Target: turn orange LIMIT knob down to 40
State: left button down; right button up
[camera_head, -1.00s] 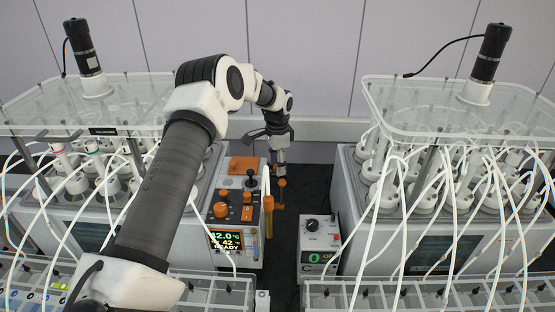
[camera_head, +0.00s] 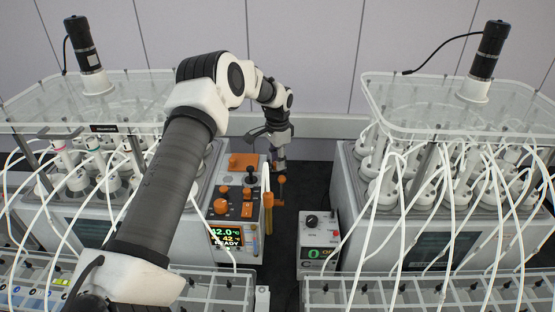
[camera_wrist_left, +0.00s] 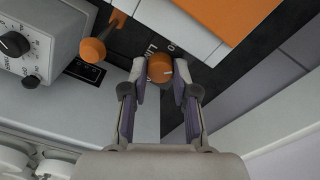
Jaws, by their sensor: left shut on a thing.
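The orange LIMIT knob (camera_wrist_left: 160,68) sits on a dark panel strip and carries a small pale mark. Part of the LIMIT lettering shows beside it in the left wrist view. My left gripper (camera_wrist_left: 160,75) has one finger on each side of the knob and is shut on it. In the head view my left gripper (camera_head: 279,162) points down at the far right edge of the left reactor's control unit. The knob cannot be made out there. The scale value at its mark is not readable. My right gripper is not in view.
An orange ball-ended lever (camera_wrist_left: 93,50) stands close to the left finger. The control unit's display (camera_head: 227,237) reads 42.0 °C, 42 °C and READY. A small white box (camera_head: 319,240) with a black dial stands right of the dark gap. Reactors with white tubes flank both sides.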

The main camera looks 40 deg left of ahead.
pick_arm(q)
jog(key=n, duration=0.2)
jog(key=n+p, duration=0.1)
jog(key=n, duration=0.2)
jog(key=shift+s+f, duration=0.1)
jog(key=shift+f, duration=0.1)
jog(key=shift+n, duration=2.2)
jog(key=c, duration=0.9)
grip_release()
jog(key=shift+a+r, duration=0.1)
